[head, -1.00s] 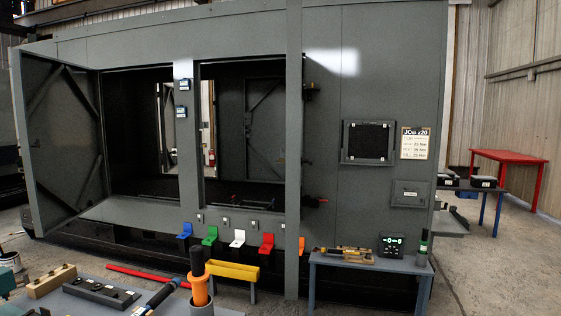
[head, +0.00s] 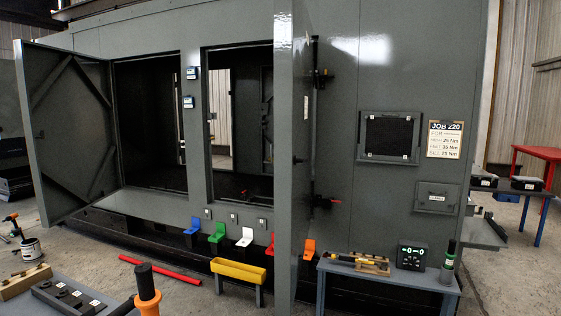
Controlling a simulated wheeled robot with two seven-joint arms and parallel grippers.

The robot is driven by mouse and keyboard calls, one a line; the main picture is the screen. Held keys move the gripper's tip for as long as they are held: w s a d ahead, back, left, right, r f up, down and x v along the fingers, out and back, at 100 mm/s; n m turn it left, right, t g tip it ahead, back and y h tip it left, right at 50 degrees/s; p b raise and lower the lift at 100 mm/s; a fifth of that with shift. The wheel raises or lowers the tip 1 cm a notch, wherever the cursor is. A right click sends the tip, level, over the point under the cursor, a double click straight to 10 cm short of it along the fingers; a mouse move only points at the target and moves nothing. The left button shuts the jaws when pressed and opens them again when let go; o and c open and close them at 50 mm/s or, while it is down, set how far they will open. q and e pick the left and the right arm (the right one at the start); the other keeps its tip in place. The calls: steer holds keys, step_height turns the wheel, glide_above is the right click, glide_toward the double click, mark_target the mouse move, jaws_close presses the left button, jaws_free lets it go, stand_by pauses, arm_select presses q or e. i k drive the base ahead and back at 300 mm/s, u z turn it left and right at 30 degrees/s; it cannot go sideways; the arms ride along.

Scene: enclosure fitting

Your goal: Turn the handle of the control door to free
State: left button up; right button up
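A tall grey door panel (head: 285,170) stands open in the middle of the head view, seen nearly edge-on. A small dark fitting (head: 297,160) shows on it at mid-height. Just right of it runs a dark upright rod (head: 317,130) with dark fittings and a red-ended lever (head: 333,201) pointing right. I cannot tell whether this lever is the control door's handle, or which panel is the control door. Another grey door (head: 70,130) with diagonal braces stands wide open at the left. Neither of my grippers is in view.
A yellow trough (head: 238,271) and coloured brackets (head: 217,232) line the enclosure's front. A small bench (head: 390,277) holds tools and a green-lit box (head: 411,257). A red bar (head: 160,269) lies on the floor. A black-handled tool in an orange holder (head: 147,302) is near the bottom edge.

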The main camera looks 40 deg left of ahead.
mark_target(304, 160)
steer(key=u, duration=0.7)
